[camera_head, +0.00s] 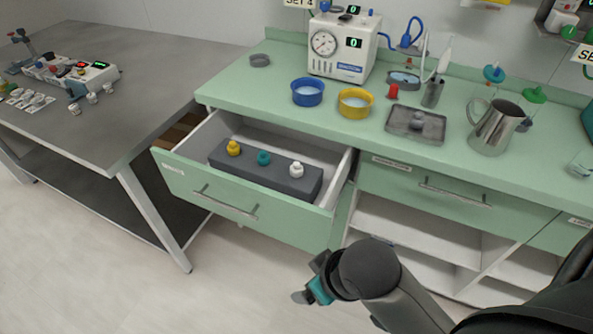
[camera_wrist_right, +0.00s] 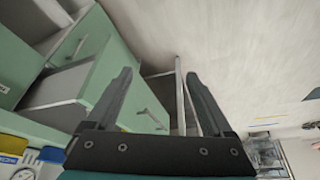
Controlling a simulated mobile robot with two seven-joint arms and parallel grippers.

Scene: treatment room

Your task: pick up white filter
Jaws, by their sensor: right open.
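The white filter (camera_head: 296,170) stands on a dark grey block (camera_head: 225,160) inside the open drawer (camera_head: 230,208). It is at the right end of the block, beside a teal filter (camera_head: 263,158) and a yellow filter (camera_head: 233,148). My right gripper (camera_head: 303,296) is in front of the drawer, low and apart from it. In the right wrist view the right gripper (camera_wrist_right: 158,76) has its two fingers spread with nothing between them. The white filter cannot be made out there. My left gripper is not in view.
The green counter (camera_head: 285,113) above the drawer holds a gauge machine (camera_head: 342,47), a blue bowl (camera_head: 307,92), a yellow bowl (camera_head: 354,102), a metal tray (camera_head: 415,124) and a steel jug (camera_head: 495,127). A grey table (camera_head: 130,105) stands left. The floor before the drawer is clear.

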